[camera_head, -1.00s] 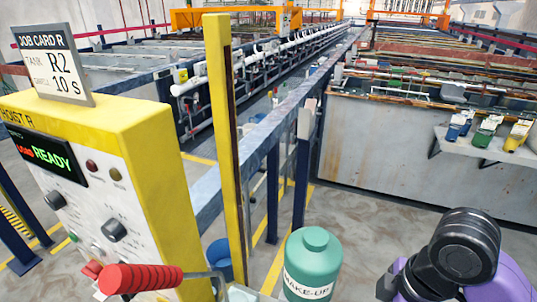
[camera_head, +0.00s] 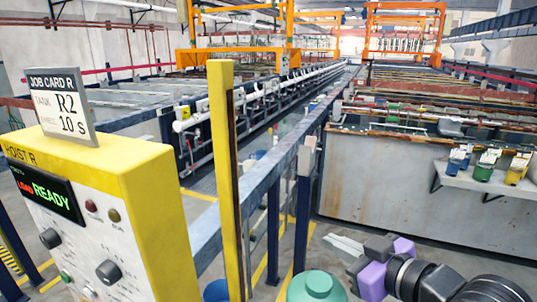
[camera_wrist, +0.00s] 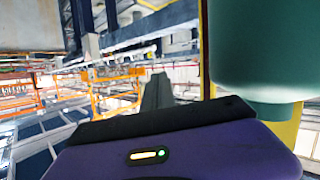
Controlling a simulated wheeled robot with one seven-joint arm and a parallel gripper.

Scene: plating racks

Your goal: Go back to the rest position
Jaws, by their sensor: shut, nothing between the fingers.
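My gripper (camera_head: 340,243) shows at the lower right of the head view, extended from my purple and black wrist, with its pale fingers pointing left over the floor. It is shut and empty. In the wrist view the dark fingers (camera_wrist: 157,90) stand together in the middle, above my purple wrist housing. The teal make-up bottle (camera_head: 316,288) is at the bottom edge of the head view, left of my wrist, and only its top shows. It looms large at the upper right of the wrist view (camera_wrist: 262,45), beside the fingers and apart from them.
A yellow hoist control box (camera_head: 150,190) with a READY display and a job card (camera_head: 62,103) reading R2, 10 s stands at left. A yellow post (camera_head: 228,180) rises beside it. A shelf (camera_head: 475,182) with small coloured containers is at right. Floor under my gripper looks clear.

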